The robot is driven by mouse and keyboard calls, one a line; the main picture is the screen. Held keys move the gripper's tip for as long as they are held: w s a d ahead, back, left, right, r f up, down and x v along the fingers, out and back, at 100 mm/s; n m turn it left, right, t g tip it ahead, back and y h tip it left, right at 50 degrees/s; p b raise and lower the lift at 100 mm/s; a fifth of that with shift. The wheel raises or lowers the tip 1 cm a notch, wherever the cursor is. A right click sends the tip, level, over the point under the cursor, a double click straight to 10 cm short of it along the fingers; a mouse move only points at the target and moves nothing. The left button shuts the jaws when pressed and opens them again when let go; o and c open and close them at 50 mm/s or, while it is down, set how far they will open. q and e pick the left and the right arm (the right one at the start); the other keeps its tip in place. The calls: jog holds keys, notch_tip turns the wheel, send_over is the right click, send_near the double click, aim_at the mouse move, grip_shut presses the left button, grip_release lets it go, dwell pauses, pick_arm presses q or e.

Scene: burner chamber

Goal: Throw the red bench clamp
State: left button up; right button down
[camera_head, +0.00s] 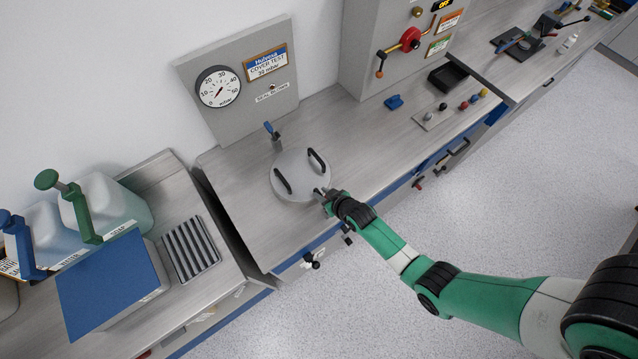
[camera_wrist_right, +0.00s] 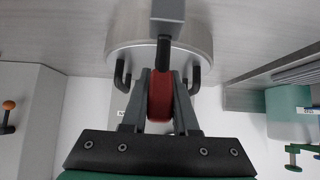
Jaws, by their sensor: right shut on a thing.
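The red grip of the bench clamp (camera_wrist_right: 160,99) sits between the two fingers of my right gripper (camera_wrist_right: 160,112) in the right wrist view. A dark rod runs from the red grip to a grey block, across the round metal lid. In the head view my right gripper (camera_head: 325,193) is at the near right edge of the round lid (camera_head: 290,187). The red grip is hidden there by the gripper. A second clamp with a blue handle (camera_head: 270,130) stands upright behind the lid. My left gripper is not in view.
The lid carries two black handles (camera_head: 317,160). A panel with a gauge (camera_head: 218,88) stands behind it. Knobs (camera_head: 311,262) stick out from the bench front. At left are canisters (camera_head: 110,205) and a ridged rack (camera_head: 190,250).

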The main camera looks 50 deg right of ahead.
jog(key=shift+w+d+f+g, duration=0.1)
jog(key=shift+w+f+g, duration=0.15)
jog(key=shift+g, duration=0.35)
jog(key=c, duration=0.7)
grip_release()
jog(key=shift+r, duration=0.15)
jog(key=shift+s+r+p, duration=0.2)
jog(key=shift+p, duration=0.15)
jog(key=p+v, duration=0.3)
jog(key=v, duration=0.8)
jog(key=shift+d, duration=0.1)
